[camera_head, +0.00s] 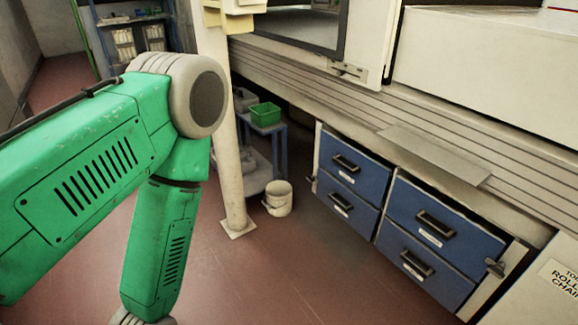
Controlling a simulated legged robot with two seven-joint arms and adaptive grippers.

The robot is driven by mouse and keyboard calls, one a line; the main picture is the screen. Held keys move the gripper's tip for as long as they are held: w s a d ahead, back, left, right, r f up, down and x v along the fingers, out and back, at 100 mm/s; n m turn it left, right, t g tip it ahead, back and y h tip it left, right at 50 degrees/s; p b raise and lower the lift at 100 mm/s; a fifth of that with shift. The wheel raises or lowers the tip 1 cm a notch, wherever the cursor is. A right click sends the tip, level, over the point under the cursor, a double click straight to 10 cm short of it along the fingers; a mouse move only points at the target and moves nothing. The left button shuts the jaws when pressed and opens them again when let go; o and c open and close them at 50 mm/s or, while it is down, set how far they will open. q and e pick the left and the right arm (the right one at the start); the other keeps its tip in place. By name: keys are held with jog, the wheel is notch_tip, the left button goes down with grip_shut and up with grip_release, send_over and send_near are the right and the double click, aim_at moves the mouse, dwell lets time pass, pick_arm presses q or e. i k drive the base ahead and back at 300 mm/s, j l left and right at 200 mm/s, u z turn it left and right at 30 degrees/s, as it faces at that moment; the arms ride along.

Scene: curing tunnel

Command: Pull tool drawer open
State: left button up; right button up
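A low cabinet under the bench holds several blue drawers with dark handles and white labels. The upper left drawer (352,166) and lower left drawer (346,204) sit beside the upper right drawer (440,217) and lower right drawer (424,264). All of them look shut. Which one is the tool drawer cannot be read from the labels. My green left arm fills the left side and bends down out of the bottom edge, so its gripper is out of view. My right arm and gripper are not in view.
A cream post (222,130) stands left of the cabinet, with a white bucket (279,198) by its foot. A green bin (265,114) sits on a small blue stand behind. The bench edge (400,120) overhangs the drawers. Red floor (290,280) before them is clear.

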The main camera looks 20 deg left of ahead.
aim_at(366, 172)
jog(key=u, duration=0.2)
jog(key=i+j+z, duration=0.25)
jog(key=i, duration=0.35)
jog(key=i+j+z, duration=0.25)
jog(key=i, duration=0.35)
jog(key=i+j+z, duration=0.2)
jog(key=i+j, duration=0.35)
